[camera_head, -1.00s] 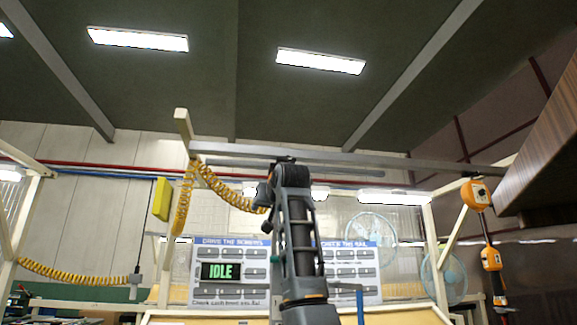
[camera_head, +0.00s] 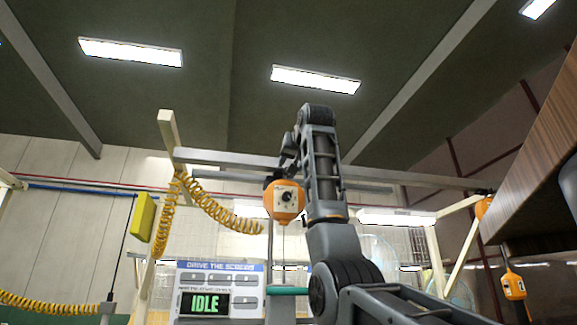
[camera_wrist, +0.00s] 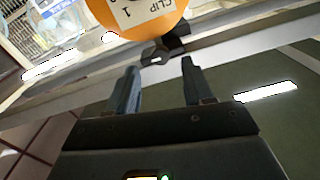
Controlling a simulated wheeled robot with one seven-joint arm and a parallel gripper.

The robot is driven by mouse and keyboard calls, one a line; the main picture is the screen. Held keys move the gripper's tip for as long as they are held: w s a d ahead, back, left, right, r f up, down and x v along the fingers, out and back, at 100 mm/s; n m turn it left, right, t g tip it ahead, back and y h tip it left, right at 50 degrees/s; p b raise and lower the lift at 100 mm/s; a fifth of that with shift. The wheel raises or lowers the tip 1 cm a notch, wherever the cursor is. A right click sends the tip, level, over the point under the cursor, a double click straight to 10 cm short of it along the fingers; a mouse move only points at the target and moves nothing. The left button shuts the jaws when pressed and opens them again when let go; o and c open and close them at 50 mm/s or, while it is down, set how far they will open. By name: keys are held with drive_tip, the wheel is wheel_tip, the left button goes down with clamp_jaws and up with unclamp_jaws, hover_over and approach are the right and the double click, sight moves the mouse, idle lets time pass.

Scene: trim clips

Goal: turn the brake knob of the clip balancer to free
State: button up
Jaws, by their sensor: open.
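The clip balancer (camera_head: 284,214) is an orange rounded body hanging under the overhead rail. Its pale front plate carries a dark round knob (camera_head: 287,197). In the wrist view the orange body (camera_wrist: 112,14) is cut by the top edge, and its white label reads "CLIP 1". A dark lobed part (camera_wrist: 163,48) sits at the body's edge beyond my fingertips; I cannot tell if it is the knob or the hanger. My gripper (camera_wrist: 159,66) is open and empty, its fingers apart from the balancer. In the head view my gripper is just above the balancer, its fingers not clear.
The grey rail (camera_head: 225,158) crosses behind my arm. A yellow coiled hose (camera_head: 215,210) hangs left of the balancer. Another orange unit (camera_head: 514,286) hangs at right, near a wooden cabinet (camera_head: 535,150). A sign panel (camera_head: 222,278) with a display reading "IDLE" stands below.

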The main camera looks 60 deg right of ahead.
drive_tip(key=shift+p+x, duration=0.55)
drive_tip(key=shift+x, duration=1.3)
drive_tip(key=shift+c, duration=0.4)
clamp_jaws()
